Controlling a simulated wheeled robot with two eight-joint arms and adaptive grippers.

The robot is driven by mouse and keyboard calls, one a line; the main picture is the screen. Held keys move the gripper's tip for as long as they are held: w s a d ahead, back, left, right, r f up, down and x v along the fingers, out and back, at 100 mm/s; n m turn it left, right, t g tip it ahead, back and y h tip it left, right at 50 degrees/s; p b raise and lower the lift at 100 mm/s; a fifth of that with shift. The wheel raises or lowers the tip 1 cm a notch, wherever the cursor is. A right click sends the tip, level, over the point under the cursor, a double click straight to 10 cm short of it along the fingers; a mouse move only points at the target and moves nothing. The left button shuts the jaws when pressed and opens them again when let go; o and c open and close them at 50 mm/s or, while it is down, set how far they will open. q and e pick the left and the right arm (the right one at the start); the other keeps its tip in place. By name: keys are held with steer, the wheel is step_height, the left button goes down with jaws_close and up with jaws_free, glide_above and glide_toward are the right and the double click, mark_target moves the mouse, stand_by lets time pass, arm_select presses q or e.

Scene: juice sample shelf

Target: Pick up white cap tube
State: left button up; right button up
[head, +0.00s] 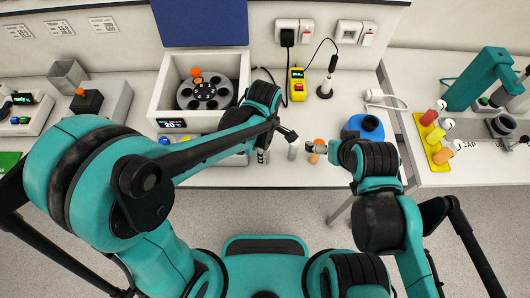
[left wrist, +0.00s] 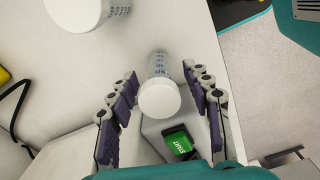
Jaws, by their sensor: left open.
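In the left wrist view, a tube with a round white cap (left wrist: 160,99) and printed marks on its clear body is between the two fingers of my left gripper (left wrist: 168,103). The gripper is open, with a gap visible on both sides of the cap. In the head view, my left gripper (head: 279,137) is at the front part of the middle table, and a small pale tube (head: 293,151) is near it. My right gripper (head: 314,147) is beside an orange object (head: 317,152); its fingers are too small to read.
A larger white-capped container (left wrist: 75,12) is at the top left of the wrist view. A green START button (left wrist: 180,143) sits on a pale block below the tube. A centrifuge (head: 205,92), yellow meter (head: 297,85) and blue-topped device (head: 366,127) are on the table.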

arm_select(q)
steer(key=shift+f, duration=0.6)
steer(key=shift+r, duration=0.1)
jaws_close()
